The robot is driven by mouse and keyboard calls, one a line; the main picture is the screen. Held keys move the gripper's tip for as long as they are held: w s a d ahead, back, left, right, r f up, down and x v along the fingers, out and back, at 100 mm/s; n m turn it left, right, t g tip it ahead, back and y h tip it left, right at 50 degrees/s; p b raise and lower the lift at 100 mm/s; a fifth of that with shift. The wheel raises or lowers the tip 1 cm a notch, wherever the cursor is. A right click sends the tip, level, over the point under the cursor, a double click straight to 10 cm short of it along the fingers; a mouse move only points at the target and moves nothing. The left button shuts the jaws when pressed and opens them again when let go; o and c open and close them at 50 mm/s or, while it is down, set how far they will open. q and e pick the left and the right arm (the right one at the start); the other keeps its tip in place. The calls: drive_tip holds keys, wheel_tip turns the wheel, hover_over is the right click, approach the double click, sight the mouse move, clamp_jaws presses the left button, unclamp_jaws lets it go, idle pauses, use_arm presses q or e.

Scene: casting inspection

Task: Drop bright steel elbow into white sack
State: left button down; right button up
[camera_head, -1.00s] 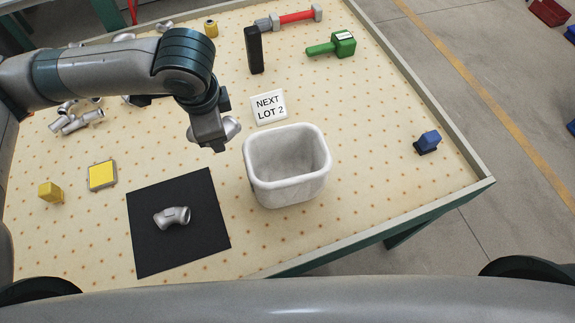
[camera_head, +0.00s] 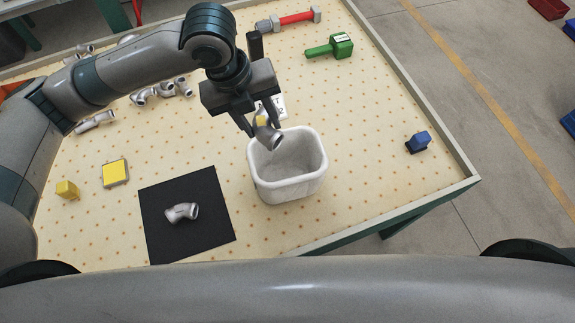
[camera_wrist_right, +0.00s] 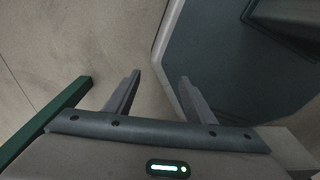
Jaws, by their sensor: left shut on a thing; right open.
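A steel elbow (camera_head: 268,136) is in my left gripper (camera_head: 261,122), which is shut on it. A small yellow patch shows between the fingers. The elbow hangs just over the back-left rim of the white sack (camera_head: 290,190), which stands open and looks empty in the part I see. A second grey elbow (camera_head: 182,212) lies on the black mat (camera_head: 160,243) to the left of the sack. My right gripper (camera_wrist_right: 158,88) is open and empty in the right wrist view, over bare floor.
Several metal fittings (camera_head: 160,92) lie at the back left. A yellow block (camera_head: 67,190) and a yellow-topped square (camera_head: 115,172) are at the left. A green tool (camera_head: 333,47), red-handled tool (camera_head: 296,18) and blue block (camera_head: 418,141) lie elsewhere.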

use_arm(q)
drive_tip(key=m, duration=0.1)
drive_tip(key=d+r+m+p, duration=0.1)
drive_tip(key=m, duration=0.1)
drive_tip(key=d+r+m+g, duration=0.1)
drive_tip(key=m, duration=0.1)
drive_tip(key=shift+s+d, duration=0.1)
drive_tip(key=shift+d, duration=0.15)
use_arm(e)
drive_tip(key=shift+s+d+r, duration=0.3)
drive_tip(key=shift+s+r, duration=0.35)
drive_tip(key=shift+r, duration=0.2)
use_arm(q)
drive_tip(key=shift+f, duration=0.2)
use_arm(e)
drive_tip(key=shift+f, duration=0.1)
use_arm(q)
drive_tip(key=b+x, duration=0.2)
drive_tip(key=a+b+x, duration=0.1)
drive_tip(key=b+x, duration=0.2)
drive_tip(key=shift+a+f, duration=0.1)
drive_tip(key=shift+f, duration=0.35)
use_arm(e)
wheel_tip(320, 180, down, 5)
drive_tip(key=shift+a+f, duration=0.1)
drive_tip(key=shift+f, duration=0.05)
use_arm(q)
drive_tip(key=c, duration=1.1)
unclamp_jaws()
